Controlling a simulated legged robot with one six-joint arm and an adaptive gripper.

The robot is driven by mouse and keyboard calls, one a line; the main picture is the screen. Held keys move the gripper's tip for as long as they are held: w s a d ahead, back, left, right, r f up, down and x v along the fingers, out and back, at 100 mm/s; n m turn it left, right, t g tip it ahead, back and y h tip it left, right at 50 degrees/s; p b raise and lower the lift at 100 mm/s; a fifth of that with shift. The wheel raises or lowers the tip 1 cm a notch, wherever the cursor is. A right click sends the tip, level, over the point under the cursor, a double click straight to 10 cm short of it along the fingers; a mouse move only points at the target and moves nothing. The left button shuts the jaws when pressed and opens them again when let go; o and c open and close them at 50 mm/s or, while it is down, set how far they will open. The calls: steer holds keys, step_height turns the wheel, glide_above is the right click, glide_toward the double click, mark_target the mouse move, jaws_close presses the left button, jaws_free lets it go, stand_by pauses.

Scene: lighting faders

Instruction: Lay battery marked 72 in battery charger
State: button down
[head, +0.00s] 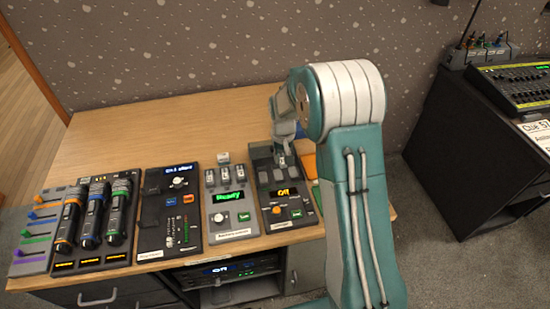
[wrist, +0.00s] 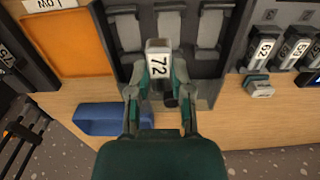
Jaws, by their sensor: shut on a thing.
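In the wrist view my gripper (wrist: 158,88) is shut on a pale battery marked 72 (wrist: 158,64), with its label facing the camera. The battery is over the near end of a dark grey unit (wrist: 188,66) with several light grey bays, roughly in line with the left and middle bays. I cannot tell whether it touches the unit. The bays look empty. In the head view this unit (head: 265,189) has an orange display, and my gripper (head: 283,145) is above its back end. The battery is mostly hidden there.
A unit with a green "Ready" display (head: 229,215) and several upright batteries stands to the left. A loose battery (head: 223,157) lies behind it; it also shows in the wrist view (wrist: 258,87). An orange pad (wrist: 68,43) and blue tray (wrist: 112,118) lie beside the dark unit.

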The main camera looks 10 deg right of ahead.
mark_target(279, 174)
steer(key=a+f, duration=0.1)
steer(key=f, duration=0.2)
steer(key=shift+a, duration=0.4)
steer(key=shift+f, duration=0.55)
steer(key=shift+d+f, duration=0.25)
steer(key=shift+d, duration=0.25)
steer(key=shift+a, duration=0.1)
steer(key=shift+a, duration=0.3)
steer(key=shift+d, duration=0.1)
steer(key=shift+d, duration=0.3)
